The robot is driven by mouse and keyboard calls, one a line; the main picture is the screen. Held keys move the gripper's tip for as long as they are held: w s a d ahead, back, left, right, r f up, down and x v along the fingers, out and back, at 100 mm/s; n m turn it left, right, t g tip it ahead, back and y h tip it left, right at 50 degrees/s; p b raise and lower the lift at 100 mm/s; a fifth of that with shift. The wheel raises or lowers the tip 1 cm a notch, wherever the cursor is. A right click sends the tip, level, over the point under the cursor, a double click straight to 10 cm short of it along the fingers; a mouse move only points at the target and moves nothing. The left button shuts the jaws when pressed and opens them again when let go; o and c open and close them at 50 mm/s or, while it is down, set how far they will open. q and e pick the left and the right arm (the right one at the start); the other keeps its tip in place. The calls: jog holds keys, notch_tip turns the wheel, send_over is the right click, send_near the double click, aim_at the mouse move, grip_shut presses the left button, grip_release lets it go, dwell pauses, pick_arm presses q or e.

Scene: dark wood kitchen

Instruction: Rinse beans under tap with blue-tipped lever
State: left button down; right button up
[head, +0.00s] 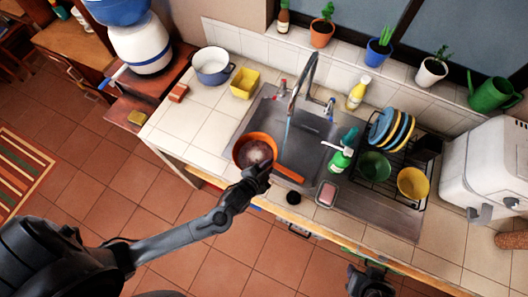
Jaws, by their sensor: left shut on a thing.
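An orange pan (240,152) is over the left part of the sink, with a dark reddish mass, likely the beans (257,153), inside. An orange bar like a handle (289,174) lies to its lower right. My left gripper (262,172) is shut at the pan's near right side; its fingers hide the exact contact. The metal tap (308,72) arches over the sink. A bluish water stream (287,132) falls from it just right of the pan. The blue-tipped lever (330,106) is right of the spout, a red-tipped one (282,86) left. My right gripper (370,281) is at the bottom edge, away from the sink; its jaws are unclear.
A green soap bottle (341,158), a pink sponge in a dish (327,194) and a dish rack with plates and bowls (412,182) stand right of the left basin. A yellow bottle (357,93) stands behind. The counter left of the sink (182,122) has free room.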

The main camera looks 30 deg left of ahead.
pick_arm(q)
jog(key=shift+d+f, duration=0.15)
jog(key=shift+d, duration=0.15)
jog(key=w+d+f+b, duration=0.1)
jog(key=w+d+b, duration=0.1)
jog(key=w+b, duration=0.2)
jog(key=w+d+f+b, duration=0.1)
jog(key=w+d+b, duration=0.2)
jog(key=w, duration=0.6)
jog(key=shift+f+b, duration=0.35)
jog(key=shift+b, duration=0.9)
jog(key=shift+d, duration=0.1)
jog(key=shift+s+d+p, duration=0.2)
jog(key=shift+d+p, duration=0.2)
jog(key=shift+d, duration=0.05)
jog(key=shift+a, duration=0.15)
jog(key=shift+w+a+p, duration=0.2)
jog(key=shift+a+p, duration=0.1)
jog(key=shift+a, duration=0.15)
